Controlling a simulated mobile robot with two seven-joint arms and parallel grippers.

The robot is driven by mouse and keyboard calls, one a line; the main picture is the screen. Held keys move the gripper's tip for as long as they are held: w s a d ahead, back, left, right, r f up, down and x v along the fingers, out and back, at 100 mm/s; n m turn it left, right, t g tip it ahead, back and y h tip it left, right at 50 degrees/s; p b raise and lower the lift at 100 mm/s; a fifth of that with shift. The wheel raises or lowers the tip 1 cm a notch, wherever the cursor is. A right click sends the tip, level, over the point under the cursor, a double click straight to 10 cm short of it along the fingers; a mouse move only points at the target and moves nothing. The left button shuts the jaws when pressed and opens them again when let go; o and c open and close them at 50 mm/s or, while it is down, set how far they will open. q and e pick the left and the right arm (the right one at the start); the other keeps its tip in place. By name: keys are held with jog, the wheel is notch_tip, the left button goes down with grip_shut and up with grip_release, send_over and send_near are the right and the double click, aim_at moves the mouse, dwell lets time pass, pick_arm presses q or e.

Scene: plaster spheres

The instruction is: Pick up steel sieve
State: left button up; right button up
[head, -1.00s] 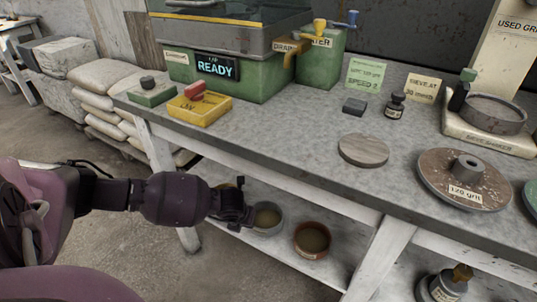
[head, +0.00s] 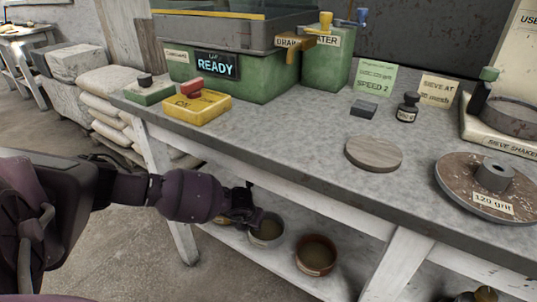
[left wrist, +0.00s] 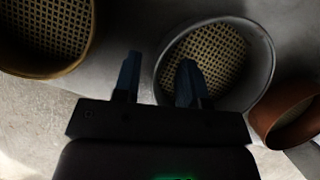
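The steel sieve (head: 266,231) is a round grey pan with a mesh bottom on the white lower shelf under the bench. In the left wrist view the steel sieve (left wrist: 268,75) is just ahead of my left gripper (left wrist: 159,68). The two dark fingers are apart with nothing held. The left rim of the sieve shows between them, one finger outside it and one over the mesh. I cannot tell whether they touch it. In the head view my left gripper (head: 248,212) is at the sieve's upper left and hides part of its rim. My right gripper is not in view.
A brass-rimmed sieve (left wrist: 84,60) is to the left of the steel one, mostly hidden in the head view. A copper-coloured sieve (head: 316,255) is to its right. The bench top (head: 290,150) overhangs the shelf, with a white leg (head: 392,262) further right.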

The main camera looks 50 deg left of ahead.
pick_arm(q)
grip_shut()
jog(key=shift+r, duration=0.1)
dwell(0.3)
